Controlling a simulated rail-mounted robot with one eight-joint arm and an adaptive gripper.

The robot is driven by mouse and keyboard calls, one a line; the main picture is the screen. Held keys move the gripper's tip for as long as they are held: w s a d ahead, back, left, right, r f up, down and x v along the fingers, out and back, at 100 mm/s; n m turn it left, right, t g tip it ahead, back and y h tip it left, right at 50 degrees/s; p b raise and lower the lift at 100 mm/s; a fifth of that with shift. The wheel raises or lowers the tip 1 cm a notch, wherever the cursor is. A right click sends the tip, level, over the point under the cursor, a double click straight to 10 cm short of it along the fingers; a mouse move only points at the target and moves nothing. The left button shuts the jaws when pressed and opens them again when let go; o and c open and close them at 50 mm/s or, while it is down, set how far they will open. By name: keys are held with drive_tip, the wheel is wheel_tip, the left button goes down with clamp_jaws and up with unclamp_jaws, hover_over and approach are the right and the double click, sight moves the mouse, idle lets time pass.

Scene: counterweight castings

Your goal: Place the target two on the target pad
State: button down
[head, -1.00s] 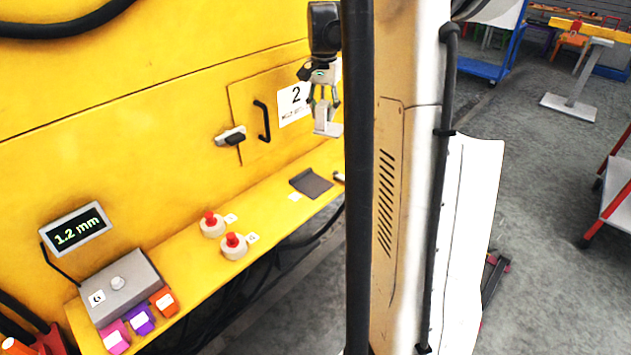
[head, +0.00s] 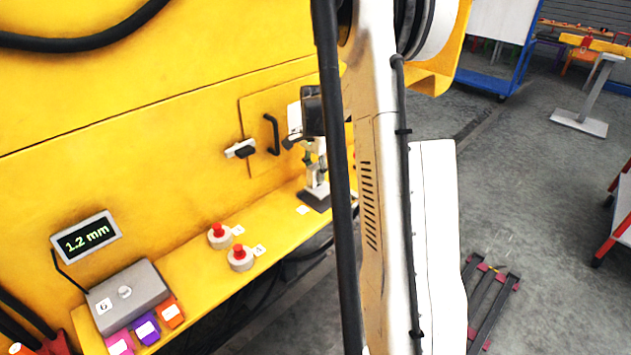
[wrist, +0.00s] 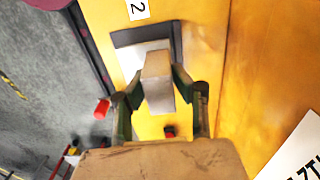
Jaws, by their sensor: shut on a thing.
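My gripper (head: 315,162) is shut on a light grey casting (head: 318,189), the likely target two, with an upright stem and a flat base. The wrist view shows the fingers (wrist: 160,92) on both sides of the stem (wrist: 157,66). The casting is over the dark target pad (head: 323,207) on the yellow ledge. The pad also shows in the wrist view (wrist: 131,37), partly covered by the casting. I cannot tell whether the base touches the pad. My arm hides part of the area to the right in the head view.
Two round pieces with red knobs (head: 219,236) (head: 241,258) stand on the yellow ledge (head: 275,222). A grey box (head: 128,296), a 1.2 mm display (head: 86,238) and coloured blocks (head: 146,329) are at left. A door handle (head: 271,134) and latch (head: 241,149) protrude behind.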

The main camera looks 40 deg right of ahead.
sight(315, 181)
drive_tip(key=shift+f, duration=1.6)
drive_tip(key=shift+f, duration=0.15)
drive_tip(key=c, duration=1.4)
unclamp_jaws()
drive_tip(key=shift+c, duration=0.2)
